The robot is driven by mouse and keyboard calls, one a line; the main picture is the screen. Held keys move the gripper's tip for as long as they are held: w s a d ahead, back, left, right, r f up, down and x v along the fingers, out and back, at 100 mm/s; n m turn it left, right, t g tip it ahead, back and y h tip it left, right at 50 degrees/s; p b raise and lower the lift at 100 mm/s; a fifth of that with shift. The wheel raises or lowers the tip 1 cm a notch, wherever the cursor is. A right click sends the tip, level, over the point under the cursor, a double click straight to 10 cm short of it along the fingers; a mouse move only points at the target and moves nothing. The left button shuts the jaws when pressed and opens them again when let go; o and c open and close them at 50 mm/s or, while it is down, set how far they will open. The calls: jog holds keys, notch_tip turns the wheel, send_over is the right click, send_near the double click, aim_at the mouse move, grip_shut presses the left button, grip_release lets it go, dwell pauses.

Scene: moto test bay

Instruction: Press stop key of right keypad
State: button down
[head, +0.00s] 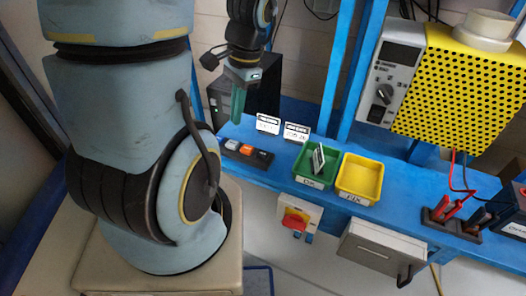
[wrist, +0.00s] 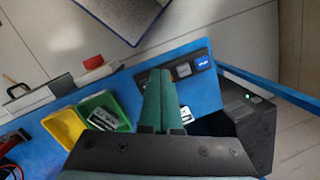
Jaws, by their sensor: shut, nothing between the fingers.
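My gripper (head: 236,121) has green fingers, shut and empty, pointing down above and behind the keypad. In the wrist view, the fingers (wrist: 160,72) cover the orange end of the keypad. The blue key (wrist: 201,63) and grey key (wrist: 183,70) show to their right.
White label cards (head: 268,124) stand behind the keypad. A green tray (head: 331,178) holding a card and a yellow tray (head: 374,197) sit to the right. A red knob (head: 294,221) projects below the bench front. A black box (head: 267,90) stands behind the arm.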

notch_tip(320, 180, down, 2)
jog(key=d+m+y, duration=0.3)
jog(key=m, duration=0.6)
jog(key=m+t+y+p, duration=0.1)
jog(key=m+t+y, duration=0.25)
jog(key=m, duration=0.85)
send_over(266, 155)
jog(key=f, duration=0.2)
jog(key=shift+r+t, duration=0.2)
jog(key=shift+t, duration=0.05)
jog(key=shift+d+f, duration=0.1)
notch_tip(266, 155, down, 8)
jog(key=b, duration=0.7)
jog(key=shift+f+b, duration=0.3)
jog(key=shift+b, duration=0.15)
jog(key=shift+f, duration=0.15)
jog(key=shift+f, duration=0.3)
